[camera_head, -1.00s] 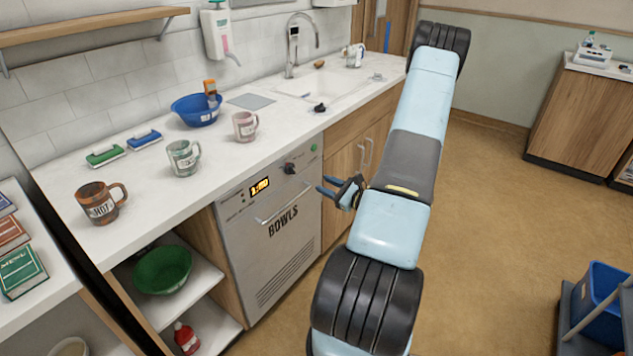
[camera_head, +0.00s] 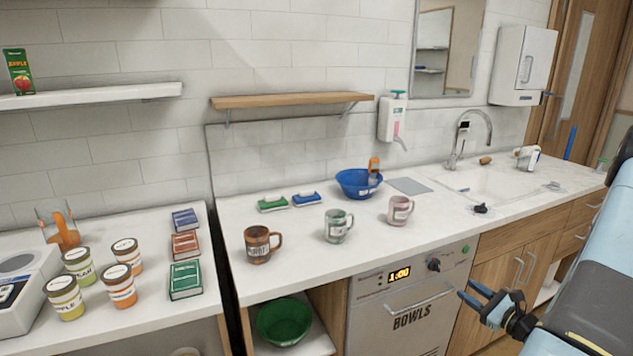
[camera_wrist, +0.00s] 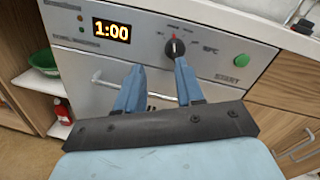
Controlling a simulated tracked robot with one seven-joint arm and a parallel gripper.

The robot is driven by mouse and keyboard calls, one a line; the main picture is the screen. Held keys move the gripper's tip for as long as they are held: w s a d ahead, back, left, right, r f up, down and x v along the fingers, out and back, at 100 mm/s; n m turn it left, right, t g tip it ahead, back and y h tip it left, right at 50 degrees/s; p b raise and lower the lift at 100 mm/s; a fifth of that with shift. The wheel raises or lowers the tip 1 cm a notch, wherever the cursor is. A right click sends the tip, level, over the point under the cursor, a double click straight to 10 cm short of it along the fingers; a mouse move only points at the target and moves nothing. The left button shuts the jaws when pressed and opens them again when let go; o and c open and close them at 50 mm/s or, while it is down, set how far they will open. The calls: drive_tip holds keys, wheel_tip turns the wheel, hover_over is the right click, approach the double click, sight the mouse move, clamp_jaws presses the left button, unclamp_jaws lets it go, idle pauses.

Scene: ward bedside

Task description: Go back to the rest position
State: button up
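My gripper (camera_head: 478,297) is at the lower right in the head view, in front of the dishwasher marked BOWLS (camera_head: 408,305). Its blue fingers stand apart with nothing between them. In the wrist view the gripper (camera_wrist: 158,80) points at the dishwasher's front panel, and the fingers are spread. The black dial (camera_wrist: 175,47) shows just beyond the right fingertip; I cannot tell whether they touch. The lit display (camera_wrist: 111,30) reads 1:00, and the green start button (camera_wrist: 241,60) is to the right. My pale blue arm runs down the right edge of the head view.
The counter above holds a brown mug (camera_head: 258,246), a green-white mug (camera_head: 338,227), a pink mug (camera_head: 399,211) and a blue bowl (camera_head: 352,184). A sink (camera_head: 490,184) is at the right. A green bowl (camera_head: 284,322) sits on the open shelf below. Jars (camera_head: 120,287) stand at the left.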

drive_tip(key=s+a+r+n+g+y, duration=0.2)
drive_tip(key=s+a+r+n+g, duration=0.1)
drive_tip(key=a+r+n+g, duration=0.65)
drive_tip(key=s+a+r+n+g+y, duration=0.1)
drive_tip(key=s+a+r+n+g, duration=0.35)
drive_tip(key=a+r, duration=0.6)
drive_tip(key=s+a+r+n+t+h, duration=0.3)
drive_tip(key=s+r+n+h, duration=0.7)
drive_tip(key=s+r+n, duration=0.2)
wheel_tip(320, 180, up, 2)
drive_tip(key=shift+s+a+r+t+h, duration=0.2)
drive_tip(key=shift+s+t+h, duration=0.15)
drive_tip(key=shift+s, duration=0.5)
drive_tip(key=shift+o, duration=0.3)
